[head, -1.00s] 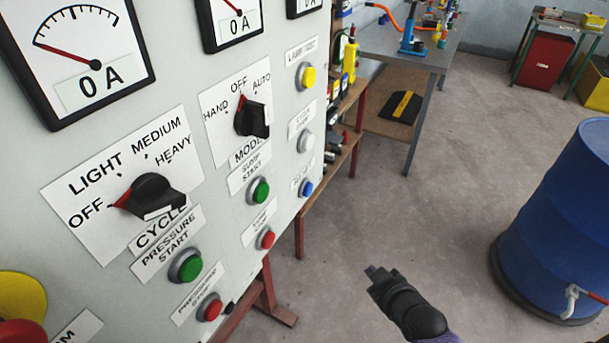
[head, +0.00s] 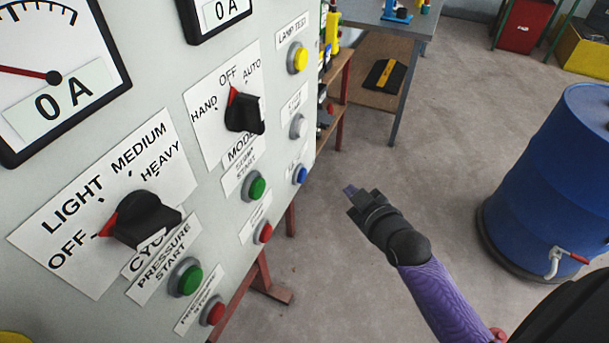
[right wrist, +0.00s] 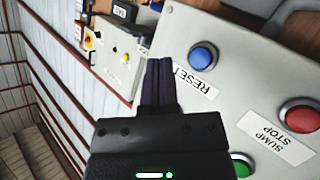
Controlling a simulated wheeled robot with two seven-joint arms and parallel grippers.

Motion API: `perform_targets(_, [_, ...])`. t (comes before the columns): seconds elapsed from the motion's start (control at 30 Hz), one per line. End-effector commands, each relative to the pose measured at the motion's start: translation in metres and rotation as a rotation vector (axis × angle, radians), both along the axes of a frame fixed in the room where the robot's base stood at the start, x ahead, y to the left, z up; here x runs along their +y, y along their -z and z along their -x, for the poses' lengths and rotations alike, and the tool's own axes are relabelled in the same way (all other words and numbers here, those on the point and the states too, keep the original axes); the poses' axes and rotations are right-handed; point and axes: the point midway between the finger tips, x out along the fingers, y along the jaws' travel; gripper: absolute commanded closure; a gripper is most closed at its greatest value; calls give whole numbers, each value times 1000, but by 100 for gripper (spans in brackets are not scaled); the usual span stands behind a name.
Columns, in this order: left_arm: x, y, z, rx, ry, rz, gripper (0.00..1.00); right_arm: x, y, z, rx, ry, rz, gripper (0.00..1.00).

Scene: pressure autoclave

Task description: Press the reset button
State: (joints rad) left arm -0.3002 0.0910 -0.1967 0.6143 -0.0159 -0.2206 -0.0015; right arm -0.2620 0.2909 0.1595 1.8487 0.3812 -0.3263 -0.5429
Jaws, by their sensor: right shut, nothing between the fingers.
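The reset button is a blue round button in a grey ring; in the head view it (head: 300,175) sits low on the right edge of the grey control panel (head: 150,80). In the right wrist view the blue button (right wrist: 203,56) has a RESET label (right wrist: 194,80) beside it. My right gripper (head: 350,190) is shut and empty, to the right of the button in the head view and apart from it. Its shut fingers (right wrist: 158,80) point past the label in the right wrist view, left of the button. My left gripper is not in view.
The red sump stop button (right wrist: 300,116) is close by in the right wrist view. A green button (head: 255,187) and a white button (head: 298,126) are also near. A blue barrel (head: 550,180) stands at the right. The floor between is clear.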

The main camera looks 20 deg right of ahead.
Motion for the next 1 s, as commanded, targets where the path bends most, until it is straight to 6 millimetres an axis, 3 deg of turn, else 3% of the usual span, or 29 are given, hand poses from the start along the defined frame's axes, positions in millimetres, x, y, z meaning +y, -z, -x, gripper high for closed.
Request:
perform_targets(0.27, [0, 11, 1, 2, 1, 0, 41, 28, 1, -32, -2, -1, -4, 100])
perform_targets(0.47, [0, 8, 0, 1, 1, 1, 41, 40, 0, -47, -1, 0, -2, 100])
perform_targets(1.0, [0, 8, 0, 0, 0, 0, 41, 44, 0, -52, 0, -1, 0, 100])
